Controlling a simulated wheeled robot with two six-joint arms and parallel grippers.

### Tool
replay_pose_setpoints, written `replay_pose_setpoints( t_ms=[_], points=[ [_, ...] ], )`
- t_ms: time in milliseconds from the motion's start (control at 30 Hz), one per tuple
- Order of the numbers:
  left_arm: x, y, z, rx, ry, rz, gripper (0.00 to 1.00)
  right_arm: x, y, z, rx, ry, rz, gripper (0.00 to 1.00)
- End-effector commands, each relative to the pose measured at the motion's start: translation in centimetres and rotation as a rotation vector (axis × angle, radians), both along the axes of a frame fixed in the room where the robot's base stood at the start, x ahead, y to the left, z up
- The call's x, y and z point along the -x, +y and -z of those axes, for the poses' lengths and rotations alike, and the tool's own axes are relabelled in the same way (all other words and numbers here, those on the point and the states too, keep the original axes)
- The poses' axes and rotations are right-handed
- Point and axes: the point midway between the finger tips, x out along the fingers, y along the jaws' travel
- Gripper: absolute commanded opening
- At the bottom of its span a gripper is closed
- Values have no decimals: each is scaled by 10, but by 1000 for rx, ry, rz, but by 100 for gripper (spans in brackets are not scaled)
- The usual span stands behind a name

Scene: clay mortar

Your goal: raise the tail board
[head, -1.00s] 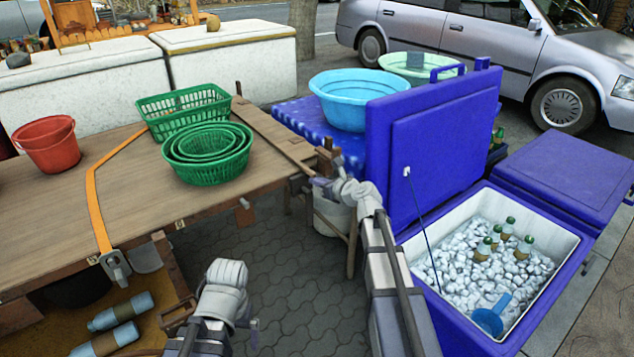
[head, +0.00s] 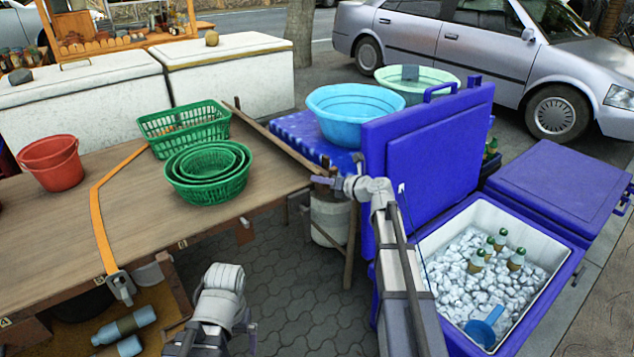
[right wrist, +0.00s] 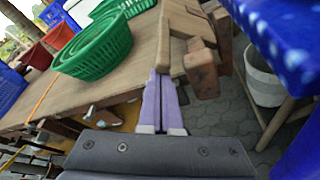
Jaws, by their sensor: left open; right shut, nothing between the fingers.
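A wooden cart bed (head: 100,200) fills the left of the head view. A long narrow board (head: 265,138) runs along its right end; I cannot tell for sure that this is the tail board. My right gripper (head: 320,181) is shut and empty at that end. In the right wrist view its purple fingers (right wrist: 160,103) point at the bed's edge, close to a wooden bar (right wrist: 164,38) and a brown block (right wrist: 202,72); contact is unclear. My left gripper (head: 222,290) is low in front of the cart, open, its fingers mostly hidden by its wrist.
Green baskets (head: 208,175) and a red bucket (head: 52,162) stand on the bed, with an orange strap (head: 97,205). A white bucket (head: 328,222) stands beyond the bed's right end. An open blue cooler (head: 545,300) with ice is at right.

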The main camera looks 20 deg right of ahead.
Motion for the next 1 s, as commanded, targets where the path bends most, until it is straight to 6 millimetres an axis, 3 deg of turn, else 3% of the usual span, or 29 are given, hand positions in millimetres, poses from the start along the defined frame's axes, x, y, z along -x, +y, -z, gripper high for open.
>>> replay_pose_setpoints(
  t_ms=[300,1000],
  points=[
    [0,0,-11,0,0,0,100,-4,-10,-11,0,-1,3,0],
    [0,0,-13,0,0,0,100,-4,-12,-13,2,-1,2,0]
  ],
)
